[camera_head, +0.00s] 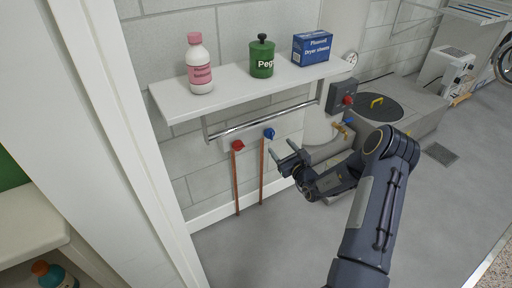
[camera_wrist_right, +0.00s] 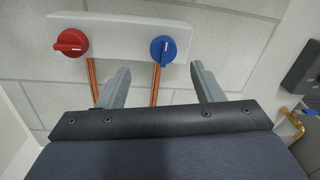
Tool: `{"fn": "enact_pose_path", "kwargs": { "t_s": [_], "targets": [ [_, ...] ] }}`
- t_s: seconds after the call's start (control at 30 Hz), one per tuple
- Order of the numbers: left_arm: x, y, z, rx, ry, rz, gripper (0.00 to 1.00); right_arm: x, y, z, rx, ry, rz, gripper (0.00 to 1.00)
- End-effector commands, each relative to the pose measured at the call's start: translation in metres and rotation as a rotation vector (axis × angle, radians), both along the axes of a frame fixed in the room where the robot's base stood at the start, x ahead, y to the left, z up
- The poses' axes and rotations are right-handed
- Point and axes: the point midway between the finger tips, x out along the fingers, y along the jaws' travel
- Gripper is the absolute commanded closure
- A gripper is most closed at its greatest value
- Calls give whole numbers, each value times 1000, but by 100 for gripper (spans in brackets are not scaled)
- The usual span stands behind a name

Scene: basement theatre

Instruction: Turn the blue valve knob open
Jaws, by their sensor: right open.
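The blue valve knob (camera_head: 269,134) is on the wall below the shelf, above a copper pipe. My right gripper (camera_head: 284,150) is open and empty, just right of and below the blue knob in the head view. In the right wrist view the knob appears beyond and between the two fingers, apart from them. A red knob (camera_wrist_right: 71,43) sits to its left on the same plate. My left gripper is not in view.
A white shelf (camera_head: 240,88) with a pink-labelled bottle (camera_head: 199,64), a green canister (camera_head: 262,57) and a blue box (camera_head: 312,47) is above. A metal rail (camera_head: 262,119) runs under it. A grey box with a red knob (camera_head: 343,96) is to the right.

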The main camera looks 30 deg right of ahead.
Motion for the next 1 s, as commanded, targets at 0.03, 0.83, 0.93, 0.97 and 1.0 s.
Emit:
{"fn": "enact_pose_path", "kwargs": {
  "t_s": [0.03,0.83,0.93,0.97,1.0],
  "targets": [
    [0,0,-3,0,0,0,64,1,-4,-8,10,3,-18,40],
    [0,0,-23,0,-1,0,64,77,-6,-7,13,7,-22,40],
    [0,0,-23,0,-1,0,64,77,-6,-7,13,7,-21,40],
    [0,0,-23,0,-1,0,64,77,-6,-7,13,7,-21,44],
    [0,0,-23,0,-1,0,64,77,-6,-7,13,7,-21,49]
  ]
}}
